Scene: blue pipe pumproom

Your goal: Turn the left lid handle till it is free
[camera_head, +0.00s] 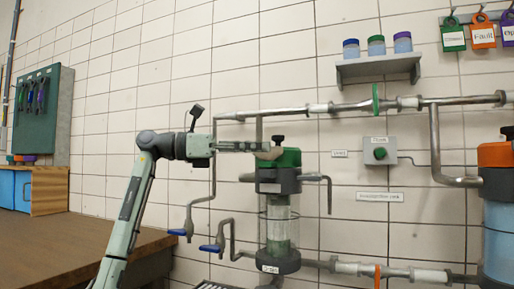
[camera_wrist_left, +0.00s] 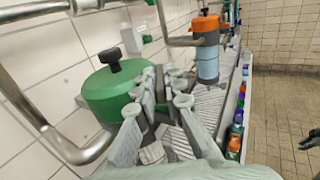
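The left canister's green lid (camera_head: 291,157) sits on a dark collar (camera_head: 277,180) and has a black knob (camera_head: 278,139) on top. The lid (camera_wrist_left: 105,97) and its knob (camera_wrist_left: 110,56) also show in the left wrist view. My left gripper (camera_head: 262,147) comes in from the left at about lid height, in front of the pipe and close to the lid. In the wrist view its fingers (camera_wrist_left: 166,88) are apart with a gap between them, beside the lid. I cannot tell whether a finger touches the lid. The knob is outside the fingers.
A metal pipe (camera_head: 350,105) runs above the lid. A bent grey bar (camera_head: 320,178) stands right of the collar. Two blue-handled levers (camera_head: 210,248) are below my arm. An orange-lidded canister (camera_head: 497,153) stands far right. A wooden bench (camera_head: 65,245) is at left.

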